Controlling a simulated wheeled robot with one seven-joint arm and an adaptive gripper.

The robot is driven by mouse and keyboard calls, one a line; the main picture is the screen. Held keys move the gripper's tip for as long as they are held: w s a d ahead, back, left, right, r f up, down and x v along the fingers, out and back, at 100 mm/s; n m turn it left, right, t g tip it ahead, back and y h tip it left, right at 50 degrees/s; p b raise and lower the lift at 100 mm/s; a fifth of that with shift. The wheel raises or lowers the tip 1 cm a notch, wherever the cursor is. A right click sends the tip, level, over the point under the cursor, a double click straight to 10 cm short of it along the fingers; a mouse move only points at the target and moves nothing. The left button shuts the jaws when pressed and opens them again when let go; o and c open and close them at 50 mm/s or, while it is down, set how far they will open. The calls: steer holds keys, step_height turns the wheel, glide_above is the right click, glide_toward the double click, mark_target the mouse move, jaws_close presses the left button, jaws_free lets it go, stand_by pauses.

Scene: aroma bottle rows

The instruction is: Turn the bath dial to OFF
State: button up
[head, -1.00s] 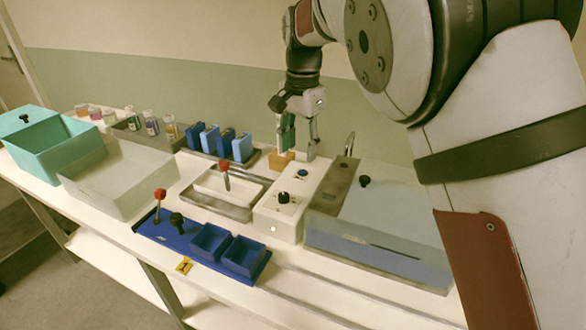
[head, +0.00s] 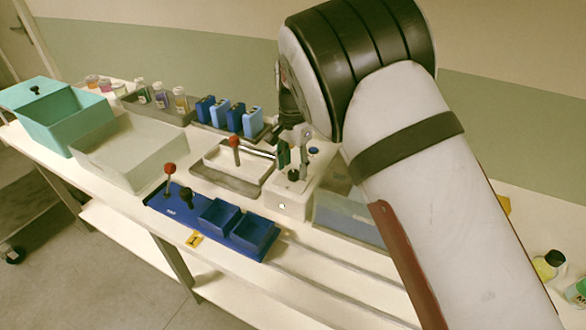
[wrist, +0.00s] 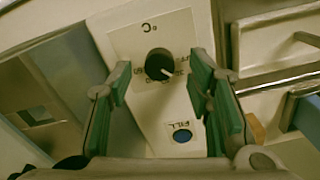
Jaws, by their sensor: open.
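The bath dial (head: 293,176) is a round black knob on a white control box (head: 288,208). In the wrist view the dial (wrist: 158,62) sits on a panel marked °C, with its pale pointer line aimed to the lower right. Some of the scale print is hidden or too small to read. My gripper (head: 293,158) is open above the box, its green-padded fingers pointing at the panel. In the wrist view the fingers (wrist: 160,75) frame the dial from both sides, with gaps between pads and knob.
A blue FILL button (wrist: 181,136) lies beside the dial. Left of the box is a metal tray with a red-knobbed lever (head: 235,141). A translucent blue bath (head: 345,215) adjoins on the right. A blue tray (head: 175,205) with bins stands in front.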

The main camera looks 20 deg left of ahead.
steer(key=shift+f, duration=1)
jaws_close()
steer(key=shift+n, duration=0.4)
steer(key=n+b, duration=0.1)
steer(key=n, duration=0.1)
steer(key=shift+n+b, duration=0.3)
steer(key=shift+n, duration=0.1)
steer(key=shift+n+b, duration=0.75)
steer(key=shift+n, duration=1.45)
